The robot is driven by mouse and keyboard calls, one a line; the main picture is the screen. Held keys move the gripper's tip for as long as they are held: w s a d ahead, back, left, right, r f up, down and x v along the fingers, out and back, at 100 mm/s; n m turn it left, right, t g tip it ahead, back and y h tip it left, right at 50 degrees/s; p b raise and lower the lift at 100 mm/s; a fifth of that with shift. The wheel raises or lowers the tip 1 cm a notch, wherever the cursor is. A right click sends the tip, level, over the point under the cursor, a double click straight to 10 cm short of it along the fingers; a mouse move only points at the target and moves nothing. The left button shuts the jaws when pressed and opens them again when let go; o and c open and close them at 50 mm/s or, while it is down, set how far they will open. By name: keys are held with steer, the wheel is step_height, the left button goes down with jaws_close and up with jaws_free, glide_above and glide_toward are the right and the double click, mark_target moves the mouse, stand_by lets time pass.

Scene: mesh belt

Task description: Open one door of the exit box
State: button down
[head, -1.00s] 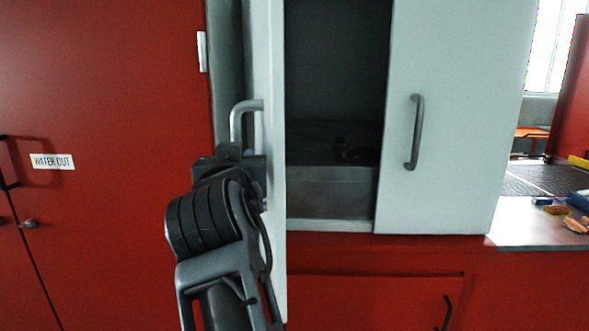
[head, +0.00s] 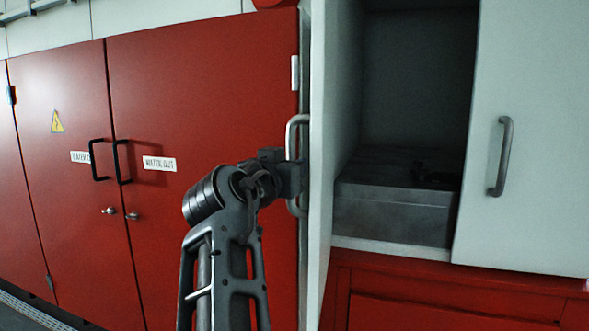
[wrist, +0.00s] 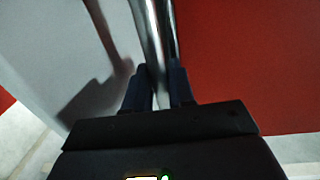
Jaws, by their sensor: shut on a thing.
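The exit box stands at the right in the head view, with a grey-white left door (head: 319,200) swung wide open and seen nearly edge-on. Its right door (head: 520,150) is shut and has a grey bar handle (head: 501,157). My gripper (head: 297,178) is at the left door's handle (head: 292,128). In the wrist view the two dark fingers (wrist: 160,85) are shut around the metal bar of the handle (wrist: 151,35). The box's dark inside (head: 420,80) shows, with a grey metal block (head: 395,212) at its bottom. My gripper hides part of the handle.
Red cabinet doors (head: 210,90) with black handles stand to the left, close behind the open door. A red cabinet front (head: 450,302) lies below the box. Some floor (head: 25,312) shows at the lower left.

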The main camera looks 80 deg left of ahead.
steer(key=shift+w+r, duration=0.15)
steer(key=shift+w, duration=0.05)
steer(key=c, duration=1.1)
jaws_free()
steer(key=shift+s, duration=0.1)
steer(key=b+v, duration=0.1)
steer(key=v, duration=0.6)
steer(key=shift+s+d, duration=0.2)
steer(key=shift+d, duration=0.1)
